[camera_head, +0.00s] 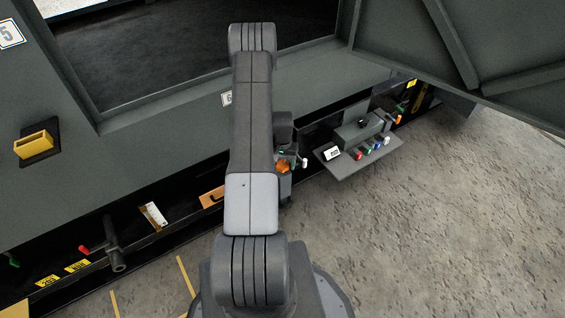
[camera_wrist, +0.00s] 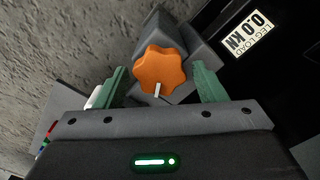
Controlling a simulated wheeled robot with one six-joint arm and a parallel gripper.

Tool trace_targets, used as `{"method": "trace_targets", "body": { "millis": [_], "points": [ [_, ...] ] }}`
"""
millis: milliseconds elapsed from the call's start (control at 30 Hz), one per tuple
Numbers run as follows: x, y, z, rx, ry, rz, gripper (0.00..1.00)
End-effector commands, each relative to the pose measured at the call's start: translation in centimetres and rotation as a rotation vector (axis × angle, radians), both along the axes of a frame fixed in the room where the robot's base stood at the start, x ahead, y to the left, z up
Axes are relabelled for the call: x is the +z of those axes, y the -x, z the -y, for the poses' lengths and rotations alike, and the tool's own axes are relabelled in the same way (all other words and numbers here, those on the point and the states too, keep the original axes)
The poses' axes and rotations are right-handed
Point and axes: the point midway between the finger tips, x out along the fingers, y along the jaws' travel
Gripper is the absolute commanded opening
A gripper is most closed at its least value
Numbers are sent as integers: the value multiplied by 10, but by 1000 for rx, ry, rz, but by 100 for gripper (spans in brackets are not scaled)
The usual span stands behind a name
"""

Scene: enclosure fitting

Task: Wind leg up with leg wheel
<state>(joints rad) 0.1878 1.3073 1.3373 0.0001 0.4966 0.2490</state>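The leg wheel (camera_wrist: 159,68) is an orange lobed knob with a white mark on its lower edge, on a dark grey block-shaped housing (camera_wrist: 165,28). In the head view the orange wheel (camera_head: 284,168) shows just right of my arm, low on the enclosure. My gripper (camera_wrist: 158,76) is open in the wrist view, with one green finger on each side of the wheel. A gap shows between each finger and the wheel. Whether the fingers reach the wheel's depth is hard to tell. The gripper is mostly hidden by my arm in the head view.
A label (camera_wrist: 250,33) beside the housing reads "LEG LOAD 0.0 KN". A grey shelf (camera_head: 352,168) with coloured connectors juts out to the right. A dark panel (camera_head: 480,50) overhangs the upper right. A crank-like handle (camera_head: 114,250) stands at lower left. Concrete floor (camera_head: 450,200) is clear at right.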

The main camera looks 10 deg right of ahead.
Motion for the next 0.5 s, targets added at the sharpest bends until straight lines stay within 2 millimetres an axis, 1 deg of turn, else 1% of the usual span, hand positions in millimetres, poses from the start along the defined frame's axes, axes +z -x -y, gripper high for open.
{"method": "trace_targets", "body": {
  "millis": [33,167,200,500],
  "points": [
    [0,0,0,0,0,0,54],
    [0,0,0,0,0,0,28],
    [0,0,0,0,0,0,27],
    [0,0,0,39,0,0,27]
  ]
}}
